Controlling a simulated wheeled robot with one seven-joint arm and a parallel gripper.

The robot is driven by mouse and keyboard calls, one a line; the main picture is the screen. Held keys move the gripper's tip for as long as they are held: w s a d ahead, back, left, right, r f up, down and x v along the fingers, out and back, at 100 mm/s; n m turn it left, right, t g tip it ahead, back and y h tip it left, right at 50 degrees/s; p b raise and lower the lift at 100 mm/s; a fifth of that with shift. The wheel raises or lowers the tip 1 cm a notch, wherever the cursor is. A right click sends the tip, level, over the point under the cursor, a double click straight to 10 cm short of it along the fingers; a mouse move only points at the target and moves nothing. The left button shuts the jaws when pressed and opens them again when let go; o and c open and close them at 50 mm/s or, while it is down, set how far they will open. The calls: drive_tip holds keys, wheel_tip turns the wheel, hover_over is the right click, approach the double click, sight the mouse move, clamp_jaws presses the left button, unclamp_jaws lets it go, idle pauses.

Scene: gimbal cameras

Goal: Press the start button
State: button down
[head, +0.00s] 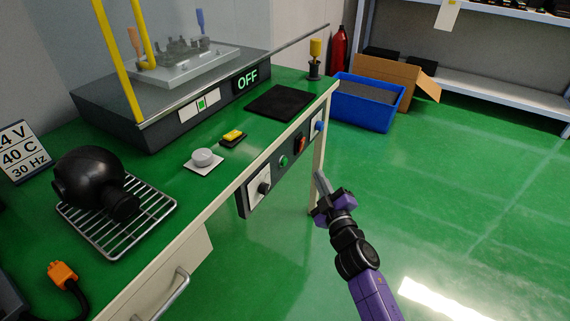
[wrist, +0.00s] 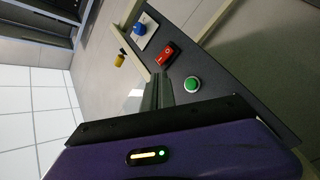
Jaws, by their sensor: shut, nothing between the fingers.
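A dark control panel (head: 273,174) is on the front edge of the green bench. It carries a round green button (head: 283,161), a red rocker switch (head: 299,145), a blue knob (head: 319,126) on a white plate and a black knob (head: 264,188). In the wrist view the green button (wrist: 193,84) is right of my fingertips, with the red switch (wrist: 166,54) above them. My gripper (head: 320,177) is shut and empty, in front of the panel and apart from the button. A display (head: 247,79) on the bench machine reads OFF; a green square (head: 201,104) is beside it.
On the bench are a grey round button (head: 203,157), a yellow switch (head: 233,136), a black mat (head: 280,102) and a black rounded object (head: 92,180) on a wire rack. A blue bin (head: 366,105) stands beyond the bench. The floor at right is clear.

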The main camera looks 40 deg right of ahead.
drive_tip(key=w+a+b, duration=0.2)
drive_tip(key=w+b, duration=0.1)
drive_tip(key=w, duration=0.4)
drive_tip(key=shift+a, duration=0.25)
drive_tip(key=shift+w, duration=0.1)
idle(1.8)
drive_tip(key=shift+w+a, duration=0.1)
drive_tip(key=shift+w, duration=0.2)
drive_tip(key=shift+w+a+b, duration=0.2)
drive_tip(key=shift+w+b, duration=0.2)
drive_tip(key=shift+b, duration=0.05)
idle(0.6)
drive_tip(key=shift+s, duration=0.15)
drive_tip(key=shift+s+d+p, duration=0.3)
drive_tip(key=shift+s+p, duration=0.05)
drive_tip(key=shift+s, duration=0.3)
drive_tip(key=shift+s+d+p, duration=0.3)
drive_tip(key=shift+s+p, duration=0.1)
drive_tip(key=shift+s, duration=0.4)
drive_tip(key=shift+s+d+p, duration=0.25)
drive_tip(key=shift+s+p, duration=0.1)
drive_tip(key=shift+s, duration=0.45)
drive_tip(key=shift+s+d+p, duration=0.3)
drive_tip(key=shift+s+p, duration=0.1)
drive_tip(key=shift+s, duration=0.4)
